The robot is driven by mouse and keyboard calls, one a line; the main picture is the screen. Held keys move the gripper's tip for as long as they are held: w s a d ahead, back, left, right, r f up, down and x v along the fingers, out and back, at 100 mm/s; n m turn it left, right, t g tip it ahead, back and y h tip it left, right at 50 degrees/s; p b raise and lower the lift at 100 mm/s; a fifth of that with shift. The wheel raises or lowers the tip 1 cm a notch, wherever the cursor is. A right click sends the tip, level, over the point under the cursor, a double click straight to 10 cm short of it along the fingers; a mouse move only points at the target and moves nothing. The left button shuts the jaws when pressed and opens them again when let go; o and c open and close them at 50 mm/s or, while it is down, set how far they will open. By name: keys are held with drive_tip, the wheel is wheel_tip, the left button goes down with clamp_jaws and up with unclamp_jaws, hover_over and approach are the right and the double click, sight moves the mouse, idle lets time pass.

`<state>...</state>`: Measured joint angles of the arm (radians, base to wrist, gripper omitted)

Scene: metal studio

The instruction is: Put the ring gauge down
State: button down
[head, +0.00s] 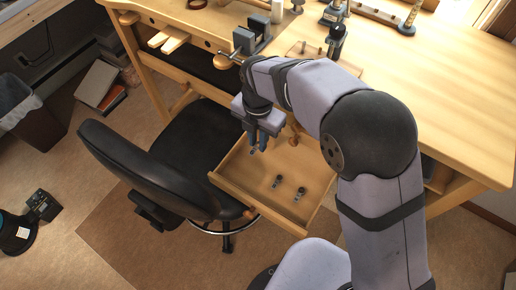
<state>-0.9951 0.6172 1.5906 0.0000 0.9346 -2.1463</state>
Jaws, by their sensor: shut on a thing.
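My gripper (257,146) points down over the left part of the open wooden drawer (240,202) under the workbench. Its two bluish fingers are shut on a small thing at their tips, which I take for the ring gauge. The fingers hide most of it, and it is too small to make out its shape. I cannot tell how high the fingertips are above the drawer floor. Two small dark metal pieces lie apart on the drawer floor, one (277,181) in the middle and one (299,193) to its right.
The workbench (455,105) is behind the drawer, with a vise (252,38) at its edge. A black chair (150,165) stands close to the drawer's left side. The drawer floor is bare around the two small pieces. My arm covers part of the drawer's right side.

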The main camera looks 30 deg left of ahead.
drive_tip(key=shift+r, duration=2.1)
